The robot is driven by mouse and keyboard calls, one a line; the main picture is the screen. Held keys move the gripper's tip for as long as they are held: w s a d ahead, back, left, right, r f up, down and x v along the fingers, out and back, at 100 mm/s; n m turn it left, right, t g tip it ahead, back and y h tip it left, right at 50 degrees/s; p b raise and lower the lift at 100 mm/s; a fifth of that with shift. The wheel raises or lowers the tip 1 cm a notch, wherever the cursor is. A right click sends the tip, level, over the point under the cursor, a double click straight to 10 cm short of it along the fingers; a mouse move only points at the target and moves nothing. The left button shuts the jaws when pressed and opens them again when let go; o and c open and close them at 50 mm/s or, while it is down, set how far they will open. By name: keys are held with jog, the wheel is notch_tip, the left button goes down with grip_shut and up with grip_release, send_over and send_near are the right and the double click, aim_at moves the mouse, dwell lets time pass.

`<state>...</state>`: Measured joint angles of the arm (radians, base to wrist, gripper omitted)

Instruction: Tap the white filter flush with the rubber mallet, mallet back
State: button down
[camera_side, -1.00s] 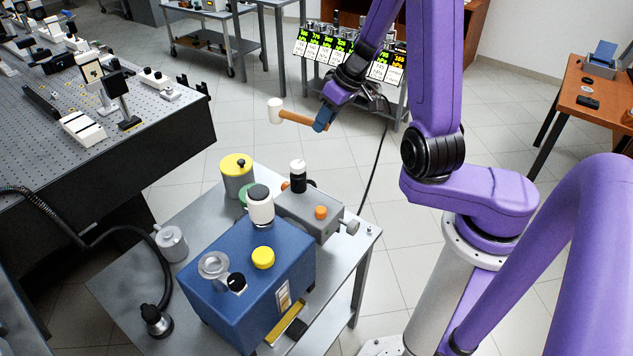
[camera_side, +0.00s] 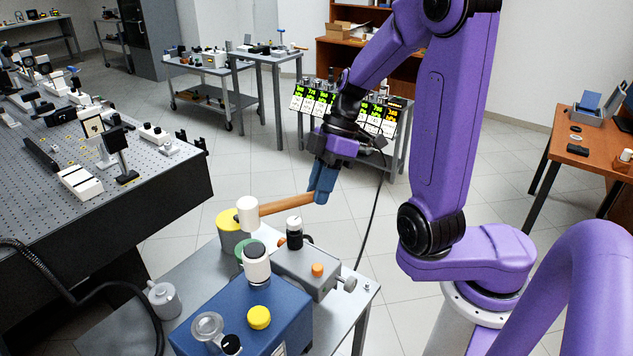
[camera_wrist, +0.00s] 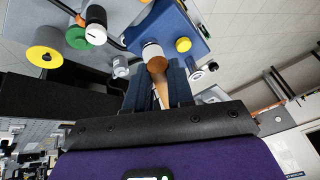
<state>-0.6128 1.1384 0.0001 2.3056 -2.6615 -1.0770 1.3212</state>
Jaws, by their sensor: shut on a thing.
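My gripper (camera_side: 322,188) is shut on the wooden handle (camera_side: 288,203) of the mallet. The mallet's white head (camera_side: 248,213) points left, above the cart, and overlaps the yellow-topped canister in the side view. A white cylinder with a dark top (camera_side: 256,265), which looks like the filter, stands on the back of the blue box (camera_side: 265,308). The head appears just above and behind it; a gap is hard to judge. In the wrist view the handle (camera_wrist: 160,75) runs between my fingers, and a white round part shows beyond it.
A yellow-topped canister (camera_side: 230,238), a grey unit (camera_side: 312,272) with a black-and-white cylinder (camera_side: 294,230) and orange knob, and a yellow cap (camera_side: 259,317) crowd the cart. A grey pot (camera_side: 164,299) stands left. A dark cable hangs behind the cart.

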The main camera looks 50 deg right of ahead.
dwell(0.3)
jog(key=shift+f, duration=2.25)
notch_tip(320, 180, up, 2)
jog(key=shift+w+d+r, duration=0.1)
jog(key=shift+r, duration=0.45)
